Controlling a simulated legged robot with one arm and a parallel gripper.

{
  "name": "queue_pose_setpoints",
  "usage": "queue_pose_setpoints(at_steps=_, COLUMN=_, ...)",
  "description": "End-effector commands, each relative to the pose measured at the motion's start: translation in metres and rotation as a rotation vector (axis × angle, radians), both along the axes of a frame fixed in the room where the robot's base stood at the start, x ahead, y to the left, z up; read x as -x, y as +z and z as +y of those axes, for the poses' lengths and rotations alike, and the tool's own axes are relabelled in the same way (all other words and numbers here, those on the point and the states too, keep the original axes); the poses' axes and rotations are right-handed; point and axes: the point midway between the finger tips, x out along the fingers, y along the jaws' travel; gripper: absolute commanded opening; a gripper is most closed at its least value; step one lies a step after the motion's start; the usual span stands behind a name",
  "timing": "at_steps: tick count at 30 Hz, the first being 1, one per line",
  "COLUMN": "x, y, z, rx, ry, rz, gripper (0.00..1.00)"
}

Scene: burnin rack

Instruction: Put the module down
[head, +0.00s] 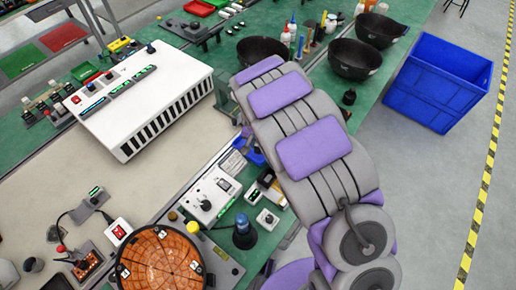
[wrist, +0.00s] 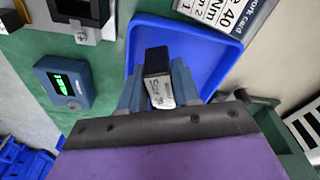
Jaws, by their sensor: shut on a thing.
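The module (wrist: 157,62), a small black block with a white printed label, is in the wrist view. My gripper (wrist: 160,90) has its blue-grey fingers on both sides of the module and is shut on it. A blue tray (wrist: 207,48) with a raised rim lies beyond and below the module in the wrist view. I cannot tell whether the module touches the tray floor. In the head view my own arm hides the gripper and the module. A small blue piece (head: 255,157), perhaps the tray, shows beside the arm there.
A work card (wrist: 225,15) lies beside the tray. A device with a green display (wrist: 66,84) stands left of it. A white vented box (head: 150,95), dark bowls (head: 355,60) and a control box (head: 212,193) stand on the bench. A blue crate (head: 437,85) is at the right.

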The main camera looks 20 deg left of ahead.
Motion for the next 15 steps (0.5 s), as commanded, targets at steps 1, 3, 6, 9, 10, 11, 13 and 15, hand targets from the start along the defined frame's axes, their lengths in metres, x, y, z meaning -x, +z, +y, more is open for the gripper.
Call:
queue_pose_setpoints(at_steps=1, x=0.001, y=-0.007, z=0.0, rx=0.001, ry=0.0, rz=0.002, gripper=0.01)
queue_pose_setpoints(at_steps=3, x=0.0, y=-0.017, z=0.001, rx=0.002, ry=0.0, rz=0.001, gripper=0.01)
queue_pose_setpoints(at_steps=6, x=-0.001, y=-0.03, z=0.002, rx=0.002, ry=0.0, rz=-0.001, gripper=0.01)
queue_pose_setpoints(at_steps=9, x=-0.001, y=-0.033, z=0.004, rx=0.003, ry=0.0, rz=-0.002, gripper=0.01)
queue_pose_setpoints(at_steps=10, x=-0.001, y=-0.033, z=0.004, rx=0.003, ry=0.0, rz=-0.003, gripper=0.01)
queue_pose_setpoints(at_steps=11, x=-0.001, y=-0.032, z=0.004, rx=0.003, ry=0.0, rz=-0.003, gripper=0.01)
queue_pose_setpoints(at_steps=13, x=-0.001, y=-0.032, z=0.004, rx=0.003, ry=0.0, rz=-0.003, gripper=0.01)
queue_pose_setpoints(at_steps=15, x=-0.001, y=-0.032, z=0.003, rx=0.002, ry=0.0, rz=-0.002, gripper=0.01)
